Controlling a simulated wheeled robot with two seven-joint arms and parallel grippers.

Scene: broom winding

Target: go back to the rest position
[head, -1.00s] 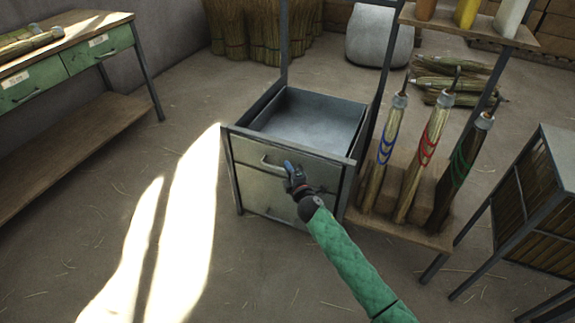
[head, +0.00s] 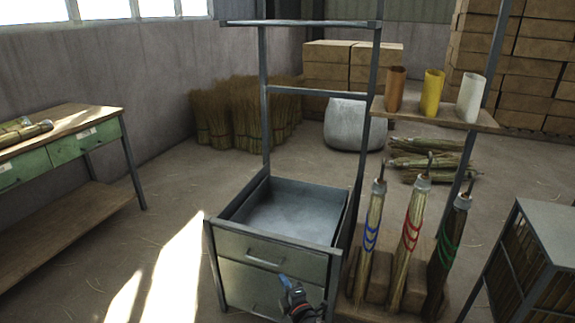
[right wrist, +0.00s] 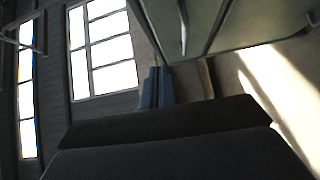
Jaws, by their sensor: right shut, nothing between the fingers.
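My right gripper (head: 284,281) shows low in the head view, dark with blue tips, shut and empty. It is in front of the metal drawer cabinet (head: 228,244), just below and right of the upper drawer handle (head: 265,262), and looks apart from it. Its forearm is cut off by the bottom edge. In the right wrist view the blue fingertips (right wrist: 157,86) are together, with a grey drawer front (right wrist: 235,22) and handle above them. My left gripper is not in view.
The cabinet's grey open top tray (head: 287,212) is empty. Right of it, a wooden rack holds three brooms with blue (head: 371,232), red (head: 411,235) and green bands. A workbench (head: 85,143) stands left. Floor between bench and cabinet is clear.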

